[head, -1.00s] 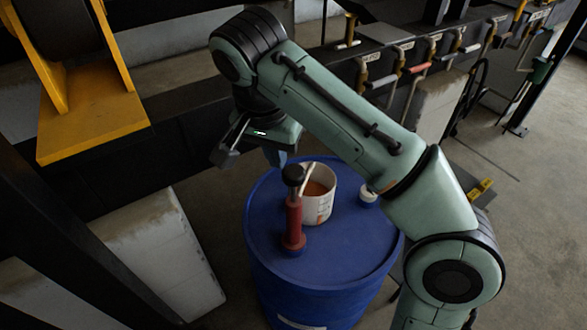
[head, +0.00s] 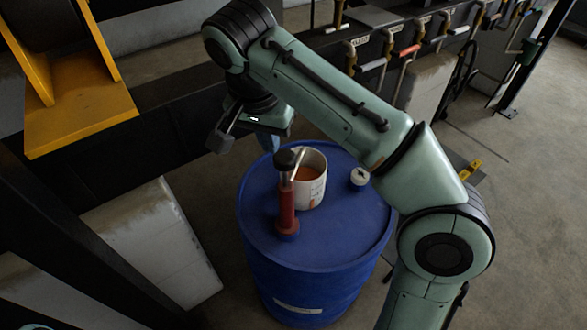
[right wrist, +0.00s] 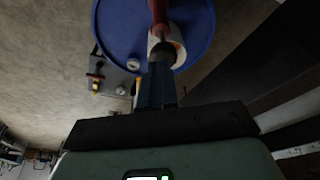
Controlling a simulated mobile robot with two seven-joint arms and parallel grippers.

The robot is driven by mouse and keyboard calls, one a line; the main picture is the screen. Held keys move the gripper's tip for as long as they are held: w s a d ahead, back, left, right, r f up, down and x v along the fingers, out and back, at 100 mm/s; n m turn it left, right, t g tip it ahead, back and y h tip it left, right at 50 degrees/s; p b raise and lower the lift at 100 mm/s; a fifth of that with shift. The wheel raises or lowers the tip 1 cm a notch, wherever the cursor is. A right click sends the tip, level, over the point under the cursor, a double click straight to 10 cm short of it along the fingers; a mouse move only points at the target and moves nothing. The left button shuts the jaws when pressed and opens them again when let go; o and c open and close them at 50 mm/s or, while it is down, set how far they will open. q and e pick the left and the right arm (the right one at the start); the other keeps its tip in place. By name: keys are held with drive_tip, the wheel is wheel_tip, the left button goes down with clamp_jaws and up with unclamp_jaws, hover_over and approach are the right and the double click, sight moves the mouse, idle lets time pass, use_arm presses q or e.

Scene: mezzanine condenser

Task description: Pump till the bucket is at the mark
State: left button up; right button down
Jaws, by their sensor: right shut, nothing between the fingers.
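A red hand pump (head: 287,210) with a black knob (head: 288,159) stands upright on the blue drum (head: 330,240). Its spout reaches over a white bucket (head: 318,190) on the drum top, which holds orange-brown liquid. Markings show on the bucket's side, but I cannot read the level against them. My right gripper (head: 271,143) is shut and empty, fingers pointing down, just behind and above the knob. In the right wrist view its blue fingers (right wrist: 156,88) overlap the knob (right wrist: 161,51); I cannot tell whether they touch. My left gripper is out of view.
A small white cap (head: 359,178) sits on the drum top, right of the bucket. A yellow machine frame (head: 80,112) stands at the upper left. A row of valves and pipes (head: 400,50) runs along the back right. Open floor lies at the right.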

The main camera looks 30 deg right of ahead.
sight(283, 157)
drive_tip(key=w+d+f, duration=0.1)
drive_tip(key=f, duration=0.1)
drive_tip(key=w+d+f, duration=0.1)
drive_tip(key=f, duration=0.2)
drive_tip(key=w+d+f, duration=0.1)
drive_tip(key=d+f, duration=0.1)
drive_tip(key=shift+w+f, duration=0.1)
drive_tip(key=shift+f, duration=0.2)
drive_tip(key=shift+f+b, duration=0.35)
drive_tip(key=shift+f, duration=0.05)
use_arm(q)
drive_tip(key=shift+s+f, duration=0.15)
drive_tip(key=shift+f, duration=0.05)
use_arm(e)
drive_tip(key=shift+w+d+f, duration=0.1)
drive_tip(key=shift+w, duration=0.1)
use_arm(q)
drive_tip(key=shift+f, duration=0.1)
use_arm(e)
drive_tip(key=shift+f, duration=0.1)
